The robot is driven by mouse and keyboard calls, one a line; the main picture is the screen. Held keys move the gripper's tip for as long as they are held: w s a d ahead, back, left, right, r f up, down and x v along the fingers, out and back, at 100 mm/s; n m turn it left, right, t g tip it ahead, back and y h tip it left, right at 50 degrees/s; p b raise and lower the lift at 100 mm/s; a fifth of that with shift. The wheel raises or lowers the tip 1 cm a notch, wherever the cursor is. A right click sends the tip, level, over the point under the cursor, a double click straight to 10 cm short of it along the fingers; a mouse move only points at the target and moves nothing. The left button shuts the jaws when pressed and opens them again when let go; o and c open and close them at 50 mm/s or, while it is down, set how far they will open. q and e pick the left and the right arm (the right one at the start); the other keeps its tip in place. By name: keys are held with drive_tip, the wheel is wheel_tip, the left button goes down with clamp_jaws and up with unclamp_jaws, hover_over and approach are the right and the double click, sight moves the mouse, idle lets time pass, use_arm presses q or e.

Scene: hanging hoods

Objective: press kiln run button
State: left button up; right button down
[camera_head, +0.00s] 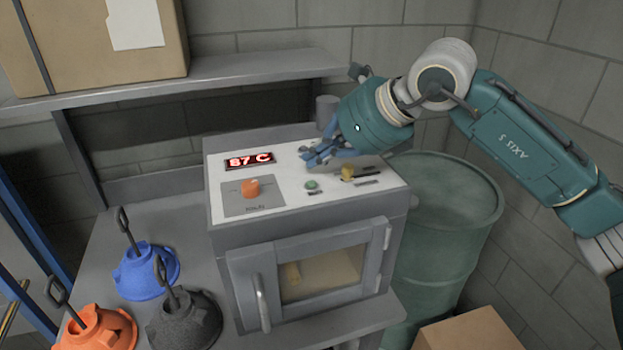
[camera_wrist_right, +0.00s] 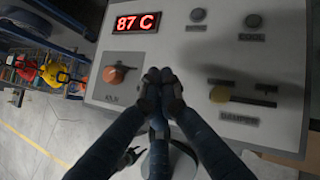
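The kiln (camera_head: 300,240) has a white sloped panel on top with a red display (camera_head: 249,160) reading 87 C. It carries an orange knob (camera_head: 251,187), a small green button (camera_head: 312,184) and a yellow damper handle (camera_head: 348,172). My right gripper (camera_head: 312,158) is over the panel, just behind the green button in the head view. In the right wrist view its dark fingertips (camera_wrist_right: 162,78) are drawn together and hide the panel between knob and damper handle. I cannot tell whether they touch the panel.
Blue (camera_head: 146,272), dark grey (camera_head: 186,320) and orange (camera_head: 100,328) hoods with hooks sit left of the kiln. A shelf (camera_head: 230,72) with a cardboard box (camera_head: 95,50) is behind. A green barrel (camera_head: 440,225) stands right. Two grey buttons (camera_wrist_right: 198,15) (camera_wrist_right: 253,20) top the panel.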

sight(316, 184)
drive_tip(key=shift+r+p, duration=0.55)
drive_tip(key=shift+r, duration=1)
drive_tip(key=shift+f, duration=0.1)
